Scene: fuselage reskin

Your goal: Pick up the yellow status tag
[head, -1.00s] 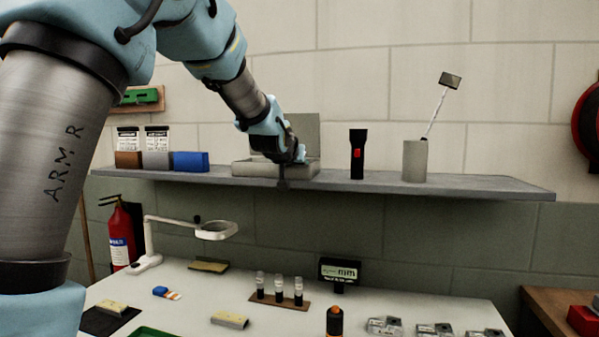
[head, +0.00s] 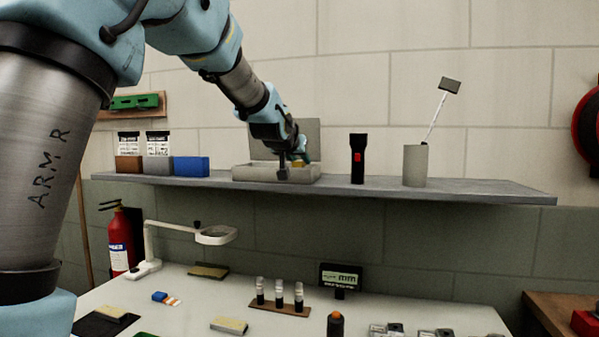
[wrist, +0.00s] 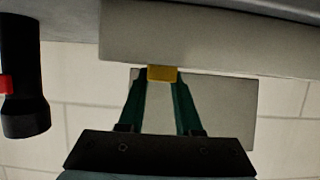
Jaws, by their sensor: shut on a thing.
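The yellow status tag (wrist: 162,73) is between my gripper's fingertips in the wrist view, and a bit of yellow (head: 299,163) shows by the gripper in the head view. My gripper (wrist: 162,76) is shut on it, with one finger on each side. The gripper (head: 297,160) is at the open grey box (head: 262,174) on the shelf, in front of its raised lid (head: 313,134). Whether the tag still touches the box I cannot tell.
On the shelf (head: 450,189), a black flashlight (head: 357,160) and a grey cup (head: 415,166) stand right of the box. A blue block (head: 191,166) stands to its left. The bench below holds a magnifier lamp (head: 215,236) and vials (head: 279,293).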

